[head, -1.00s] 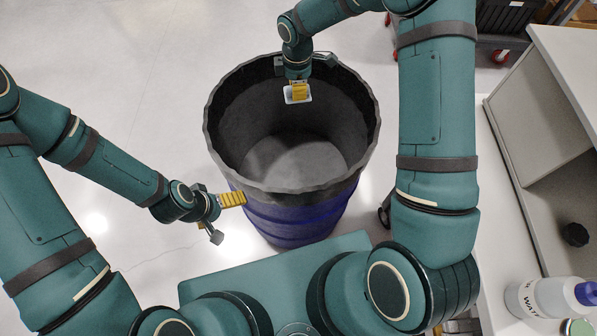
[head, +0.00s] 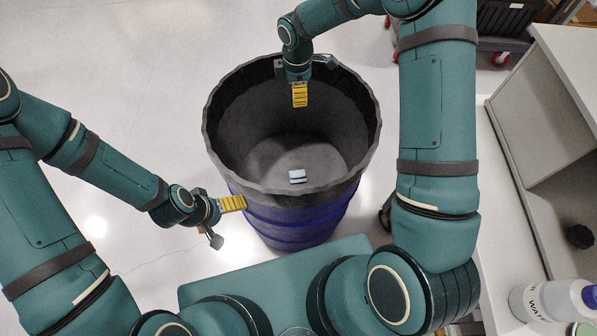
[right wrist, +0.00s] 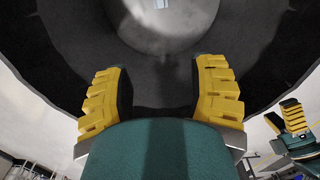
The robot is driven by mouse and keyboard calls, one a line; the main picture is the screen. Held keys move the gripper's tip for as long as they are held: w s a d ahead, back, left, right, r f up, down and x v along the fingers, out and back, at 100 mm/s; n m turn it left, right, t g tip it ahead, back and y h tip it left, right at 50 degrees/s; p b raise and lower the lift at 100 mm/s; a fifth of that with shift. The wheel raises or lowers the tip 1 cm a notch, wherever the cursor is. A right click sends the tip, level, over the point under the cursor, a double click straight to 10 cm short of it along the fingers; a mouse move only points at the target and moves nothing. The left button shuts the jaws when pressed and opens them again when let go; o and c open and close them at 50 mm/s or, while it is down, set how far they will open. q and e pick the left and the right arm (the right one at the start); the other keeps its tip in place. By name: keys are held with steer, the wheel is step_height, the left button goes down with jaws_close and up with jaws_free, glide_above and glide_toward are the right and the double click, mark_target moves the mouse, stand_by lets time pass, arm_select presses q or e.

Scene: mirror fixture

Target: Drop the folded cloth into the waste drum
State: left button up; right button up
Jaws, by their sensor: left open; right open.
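The folded cloth (head: 297,176) is a small pale piece seen inside the waste drum (head: 294,207), below the rim and apart from both grippers. The drum is blue outside with a dark grey inside and an open top. My right gripper (head: 300,95) is over the far part of the drum opening, its yellow fingers open and empty. In the right wrist view its fingers (right wrist: 161,95) stand wide apart, with the cloth (right wrist: 161,4) small at the top edge beyond them. My left gripper (head: 234,204) is open and empty outside the drum, close to its left side.
A white bench (head: 505,215) with a shelf unit stands at the right, holding a water bottle (head: 550,303) and a dark round object (head: 579,237). A dark wheeled cart (head: 505,22) is at the top right. Floor at the left is clear.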

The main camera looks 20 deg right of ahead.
step_height(320, 180, up, 11)
stand_by(0.4)
steer(key=shift+r, duration=0.15)
